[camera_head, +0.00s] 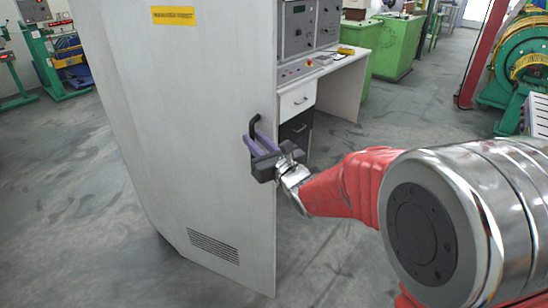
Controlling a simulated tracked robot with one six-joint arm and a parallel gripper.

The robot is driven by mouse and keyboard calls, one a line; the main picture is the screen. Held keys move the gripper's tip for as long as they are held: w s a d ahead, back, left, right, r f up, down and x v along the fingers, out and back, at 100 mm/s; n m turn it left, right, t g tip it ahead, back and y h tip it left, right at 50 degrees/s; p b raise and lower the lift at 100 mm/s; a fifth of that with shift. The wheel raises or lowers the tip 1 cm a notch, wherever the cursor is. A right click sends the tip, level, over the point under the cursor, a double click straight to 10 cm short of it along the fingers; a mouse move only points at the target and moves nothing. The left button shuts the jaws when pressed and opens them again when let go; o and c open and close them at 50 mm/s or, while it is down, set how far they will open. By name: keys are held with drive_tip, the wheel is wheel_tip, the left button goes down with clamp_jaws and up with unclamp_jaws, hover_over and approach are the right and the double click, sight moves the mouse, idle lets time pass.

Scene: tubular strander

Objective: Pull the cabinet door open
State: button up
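The grey cabinet door (185,130) fills the left middle of the view, with a yellow label near its top and a vent grille low down. Its black handle (254,121) is near the door's right edge. My gripper (257,142) is at the handle, with its two purple fingers reaching up to the handle's lower part. The fingers and gripper body hide part of the handle, so I cannot tell whether they are closed on it. My red and silver arm comes in from the lower right.
Behind the door's right edge stands a control desk (345,70) with drawers (298,98). Green cabinets (397,48) stand further back and a green machine (522,62) is at the far right.

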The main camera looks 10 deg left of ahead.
drive_tip(key=v, duration=1.1)
drive_tip(key=shift+d, duration=0.15)
drive_tip(key=shift+w, duration=0.1)
drive_tip(key=shift+c, duration=0.2)
